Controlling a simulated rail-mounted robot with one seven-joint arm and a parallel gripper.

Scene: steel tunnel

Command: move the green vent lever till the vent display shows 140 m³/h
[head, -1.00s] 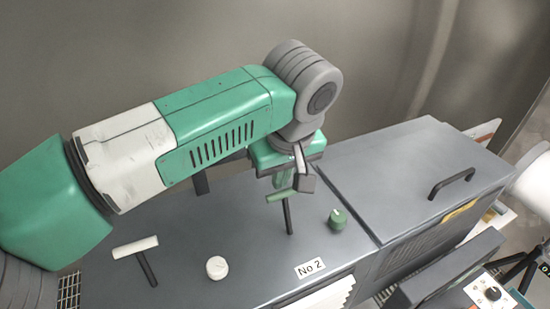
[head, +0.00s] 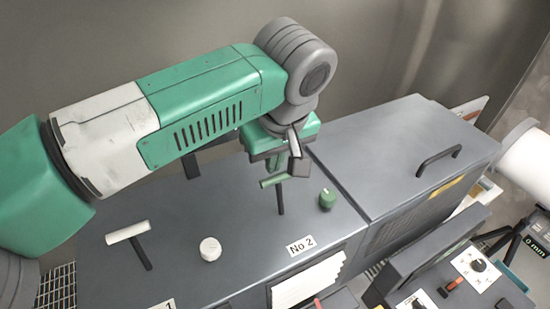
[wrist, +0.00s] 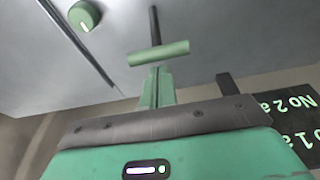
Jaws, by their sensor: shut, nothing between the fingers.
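The green vent lever is a T-shaped lever with a green crossbar (head: 273,181) on a dark stem, standing on the grey cabinet marked No 2. Its crossbar also shows in the wrist view (wrist: 158,52), with the stem beyond it. My gripper (wrist: 158,72) is shut and empty, its green fingertips right at the near side of the crossbar; I cannot tell whether they touch. In the head view my gripper (head: 275,163) is partly hidden by my wrist, just above the crossbar. A dark display (wrist: 290,125) with green "No 2" and "No 1" text is cut off, its readings out of frame.
A green knob (head: 327,199) stands right of the lever. A white T-lever (head: 127,232) and white knob (head: 209,249) stand to the left. A raised grey box (head: 400,155) with a black handle is at right.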

